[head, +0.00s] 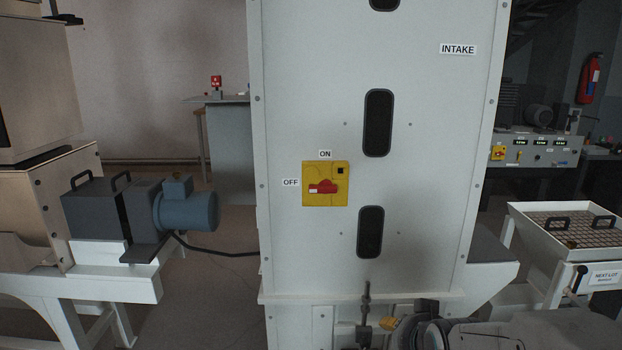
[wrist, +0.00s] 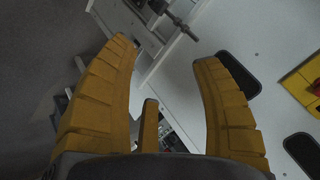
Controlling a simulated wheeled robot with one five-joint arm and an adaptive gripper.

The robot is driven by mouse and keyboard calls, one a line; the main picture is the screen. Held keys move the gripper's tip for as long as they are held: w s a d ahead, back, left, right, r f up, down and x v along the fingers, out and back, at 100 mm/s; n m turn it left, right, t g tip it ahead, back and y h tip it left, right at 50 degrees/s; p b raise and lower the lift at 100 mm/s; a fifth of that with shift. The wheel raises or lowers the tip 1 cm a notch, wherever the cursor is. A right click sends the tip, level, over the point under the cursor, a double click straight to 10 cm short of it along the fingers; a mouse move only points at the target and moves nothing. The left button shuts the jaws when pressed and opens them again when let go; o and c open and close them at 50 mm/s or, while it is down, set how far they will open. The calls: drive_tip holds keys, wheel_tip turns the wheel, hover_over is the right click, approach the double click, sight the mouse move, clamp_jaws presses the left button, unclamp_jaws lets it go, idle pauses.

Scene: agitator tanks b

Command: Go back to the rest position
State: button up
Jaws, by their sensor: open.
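In the head view, part of my arm and gripper (head: 405,325) shows low at the bottom, in front of the white cabinet (head: 300,80). The cabinet carries a yellow switch plate (head: 311,195) with a red handle (head: 324,187). The handle lies about level, with OFF labelled at its left and ON above. In the wrist view, the yellow plate (wrist: 301,84) is at the right edge, apart from my fingers.
A blue motor (head: 188,210) on a white frame stands at left, with a black cable running to the cabinet. At right is a white tray stand (head: 515,222) with a mesh top. Behind are a control panel (head: 540,150) and a fire extinguisher (head: 590,78). Open floor shows left of the cabinet.

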sight(365, 346)
drive_tip(key=s+r+n+g+p, duration=0.2)
drive_tip(key=s+r+n+p, duration=0.2)
drive_tip(key=s, duration=0.7)
drive_tip(key=s+r+n+g+p, duration=0.3)
drive_tip(key=s+r+n+p, duration=0.1)
drive_tip(key=s+r+p, duration=0.5)
wheel_tip(365, 346, up, 3)
drive_tip(key=shift+s+f, duration=0.1)
drive_tip(key=shift+s, duration=1.15)
